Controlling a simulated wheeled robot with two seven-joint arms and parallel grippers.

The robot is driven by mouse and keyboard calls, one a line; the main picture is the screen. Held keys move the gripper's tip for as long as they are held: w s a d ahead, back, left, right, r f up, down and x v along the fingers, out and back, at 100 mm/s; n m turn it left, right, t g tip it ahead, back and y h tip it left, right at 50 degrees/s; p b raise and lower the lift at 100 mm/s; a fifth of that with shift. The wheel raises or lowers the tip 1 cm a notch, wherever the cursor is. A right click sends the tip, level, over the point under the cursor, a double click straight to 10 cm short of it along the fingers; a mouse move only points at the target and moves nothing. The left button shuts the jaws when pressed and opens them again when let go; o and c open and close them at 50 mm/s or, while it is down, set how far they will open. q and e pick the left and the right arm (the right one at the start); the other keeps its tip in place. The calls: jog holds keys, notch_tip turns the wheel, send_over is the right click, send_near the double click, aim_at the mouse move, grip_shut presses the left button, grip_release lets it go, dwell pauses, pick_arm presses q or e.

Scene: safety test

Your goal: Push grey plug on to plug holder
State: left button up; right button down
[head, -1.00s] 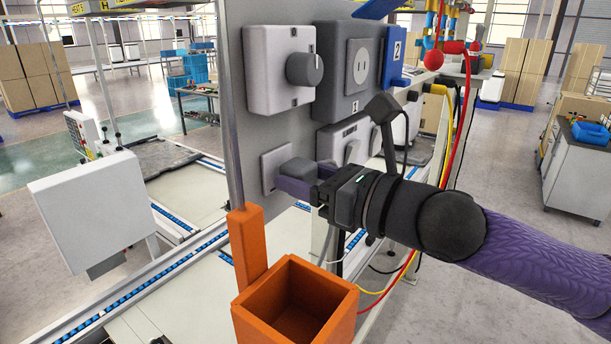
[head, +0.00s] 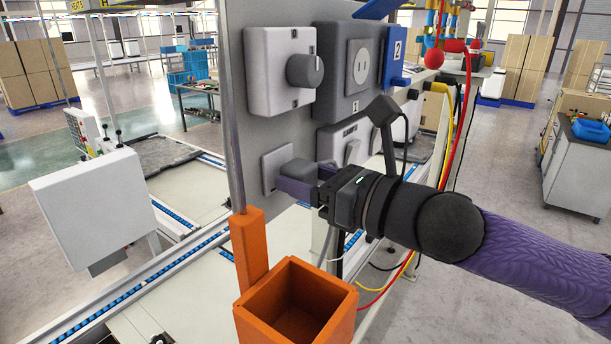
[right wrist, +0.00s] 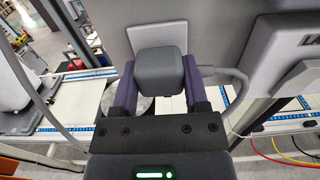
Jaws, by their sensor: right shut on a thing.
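The grey plug (head: 298,169) is a rounded grey block in front of the light grey plug holder (head: 275,168), a square plate low on the grey panel. My right gripper (head: 300,186) is at the plug, its purple fingers on either side of it. In the right wrist view the plug (right wrist: 159,72) sits between the fingers of my right gripper (right wrist: 159,85), with the plug holder (right wrist: 157,36) right behind it. The plug covers the lower middle of the holder. I cannot tell whether the plug is fully seated. My left gripper is not in view.
The grey panel (head: 262,130) carries a rotary switch (head: 304,70), a socket (head: 361,66) and a blue switch (head: 396,62) above the holder. An orange open box (head: 297,300) stands below the gripper. Red and yellow cables (head: 405,262) hang behind my right arm.

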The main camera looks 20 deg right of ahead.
jog(key=shift+p, duration=0.4)
dwell(0.5)
jog(key=shift+w+a+p, duration=0.35)
jog(key=shift+w+p, duration=0.15)
jog(key=shift+p, duration=0.1)
dwell(0.5)
grip_release()
jog(key=shift+s, duration=0.1)
